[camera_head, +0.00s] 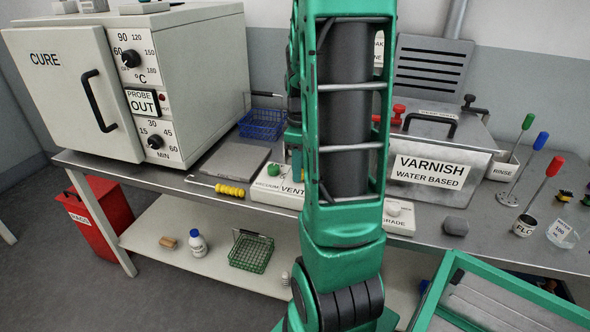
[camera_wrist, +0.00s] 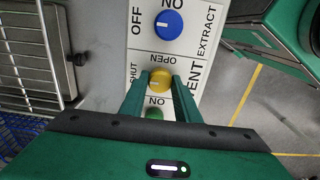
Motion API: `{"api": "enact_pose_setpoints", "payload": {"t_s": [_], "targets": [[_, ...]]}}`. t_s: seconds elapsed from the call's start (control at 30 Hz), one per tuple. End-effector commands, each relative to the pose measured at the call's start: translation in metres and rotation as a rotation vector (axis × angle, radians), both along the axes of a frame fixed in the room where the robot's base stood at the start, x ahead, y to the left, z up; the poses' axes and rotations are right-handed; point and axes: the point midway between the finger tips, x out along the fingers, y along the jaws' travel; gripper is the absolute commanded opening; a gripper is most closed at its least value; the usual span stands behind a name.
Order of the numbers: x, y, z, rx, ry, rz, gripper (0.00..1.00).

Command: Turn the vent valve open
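The vent valve is a yellow knob (camera_wrist: 158,79) on a white panel in the wrist view, with SHUT printed to its left and OPEN above it. Its white pointer mark faces left, toward SHUT. My gripper (camera_wrist: 160,78) has its two green fingers on either side of this knob, close against its edges, so it looks shut on it. In the head view the white panel (camera_head: 268,194) with the VENT label stands on the bench, partly behind my green arm. The yellow knob and my gripper are hidden there.
A blue EXTRACT knob (camera_wrist: 169,25) sits beyond the yellow one, its mark toward OFF. A green knob (camera_wrist: 155,113) lies on the near side, between the fingers. A VARNISH tank (camera_head: 432,168) stands right of my arm. A yellow-handled tool (camera_head: 229,190) lies left of the panel.

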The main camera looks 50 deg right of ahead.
Motion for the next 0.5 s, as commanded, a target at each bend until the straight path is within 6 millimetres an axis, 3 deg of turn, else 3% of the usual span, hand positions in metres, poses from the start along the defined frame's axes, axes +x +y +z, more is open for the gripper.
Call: {"api": "enact_pose_setpoints", "payload": {"t_s": [0.27, 0.5], "targets": [[-0.0011, 0.0008, -0.0005, 0.008, 0.003, -0.026, 0.07], [-0.0011, 0.0004, -0.0008, 0.009, 0.004, -0.155, 0.07]]}}
